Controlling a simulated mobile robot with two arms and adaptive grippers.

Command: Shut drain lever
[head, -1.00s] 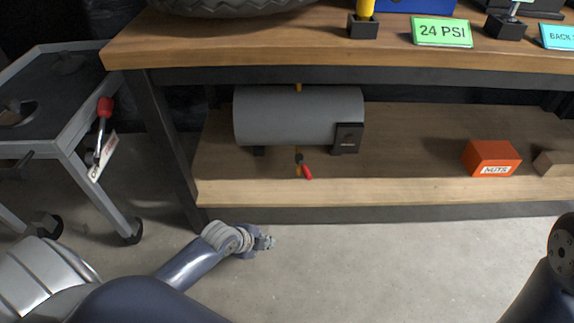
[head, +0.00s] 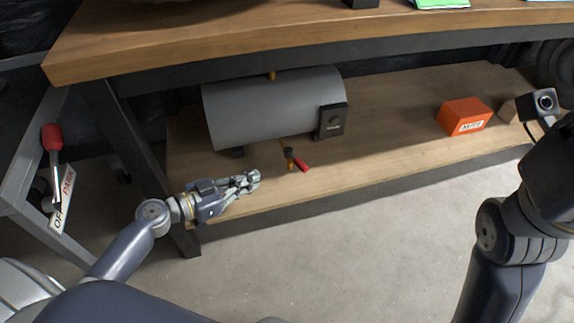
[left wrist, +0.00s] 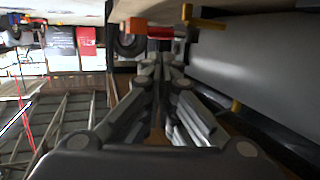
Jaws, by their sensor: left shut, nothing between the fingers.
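The drain lever (head: 301,165) has a small red handle on a brass valve (head: 288,153) under the grey tank (head: 265,105), on the lower shelf. The handle points down and to the right of the valve. My left gripper (head: 250,180) is shut and empty over the shelf's front edge, left of the lever and apart from it. In the left wrist view the fingertips (left wrist: 160,60) point toward the red handle (left wrist: 160,33), with the brass fitting (left wrist: 205,23) beside it. My right arm shows at the right, but its gripper is not visible.
An orange nuts box (head: 464,116) and a brown block (head: 509,111) stand further right on the lower shelf (head: 380,140). The bench top (head: 150,50) overhangs the tank. A cart with a red-knobbed lever (head: 52,138) stands at the left. The shelf front right of the lever is clear.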

